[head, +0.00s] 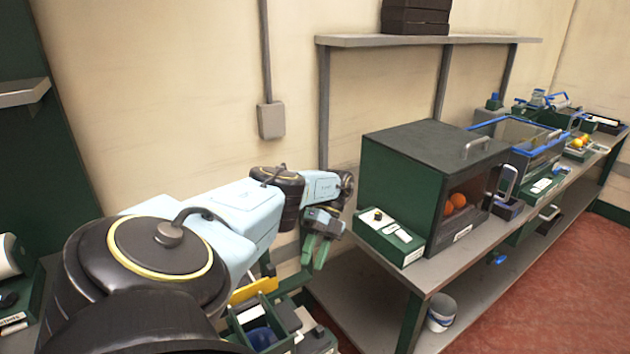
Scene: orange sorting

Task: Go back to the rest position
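My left arm reaches in from the left and stretches out toward the workbench. Its gripper (312,254) hangs fingers down, left of the dark green box-shaped machine and apart from it. Its two green fingers look slightly apart, with nothing seen between them. My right gripper is not in view.
The machine (400,178) with oranges (455,203) behind its front window stands on the long workbench (439,273). A green control box (388,240) sits at its near side. A wall shelf (430,40) is above. A bucket (441,312) stands below. Red floor (570,280) is open at right.

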